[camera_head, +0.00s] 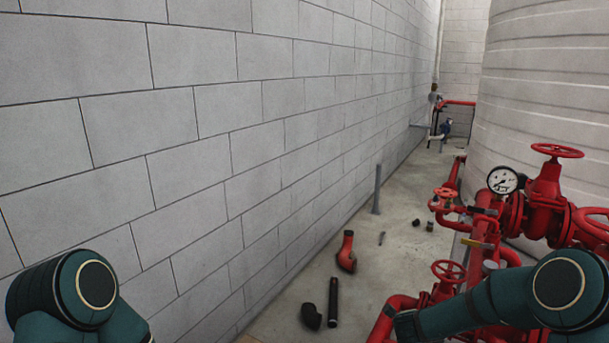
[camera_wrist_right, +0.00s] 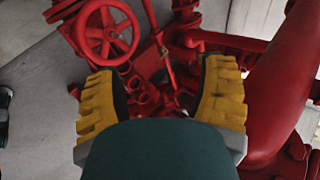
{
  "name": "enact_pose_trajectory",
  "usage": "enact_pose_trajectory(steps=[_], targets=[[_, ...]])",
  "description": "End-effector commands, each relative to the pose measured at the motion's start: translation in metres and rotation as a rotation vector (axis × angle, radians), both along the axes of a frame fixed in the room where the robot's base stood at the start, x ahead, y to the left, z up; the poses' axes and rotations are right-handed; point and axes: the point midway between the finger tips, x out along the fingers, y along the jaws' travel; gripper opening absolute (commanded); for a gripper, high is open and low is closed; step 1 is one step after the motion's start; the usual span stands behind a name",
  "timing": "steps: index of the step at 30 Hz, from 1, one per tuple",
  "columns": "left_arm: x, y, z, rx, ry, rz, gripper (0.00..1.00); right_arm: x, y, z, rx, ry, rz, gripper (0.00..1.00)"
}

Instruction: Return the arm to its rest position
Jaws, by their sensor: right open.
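My right arm (camera_head: 520,298) comes in at the lower right of the head view, in front of the red pump pipework. My right gripper (camera_wrist_right: 160,105) shows in the right wrist view with its two yellow ribbed fingers wide apart and nothing between them. Red pipework and a red handwheel (camera_wrist_right: 107,33) lie beyond the fingers. My left arm (camera_head: 75,292) shows at the lower left of the head view beside the wall; its gripper is out of the picture.
A block wall (camera_head: 200,140) runs along the left. Red valves and a pressure gauge (camera_head: 503,180) stand at the right before a large pale tank (camera_head: 550,90). A red elbow pipe (camera_head: 346,252), a black pipe (camera_head: 333,302) and a black elbow (camera_head: 311,317) lie on the floor.

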Motion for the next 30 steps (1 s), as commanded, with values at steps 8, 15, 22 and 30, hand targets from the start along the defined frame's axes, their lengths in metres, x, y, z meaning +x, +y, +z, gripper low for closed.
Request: enact_pose_trajectory(steps=[8, 15, 22, 30], targets=[[-0.001, -0.001, -0.032, 0.003, 0.004, -0.001, 0.47, -0.092, 0.118, -0.107, -0.209, 0.283, 1.031, 0.71], [-0.002, -0.002, -0.049, 0.005, 0.007, -0.001, 0.47, -0.206, 0.184, -0.153, -0.289, 0.386, 1.768, 0.71], [-0.002, -0.002, -0.053, 0.006, 0.007, -0.002, 0.47, -0.257, 0.202, -0.161, -0.306, 0.388, 2.061, 0.71], [-0.002, -0.002, -0.053, 0.006, 0.007, -0.002, 0.47, -0.26, 0.202, -0.161, -0.308, 0.386, 2.077, 0.71]])
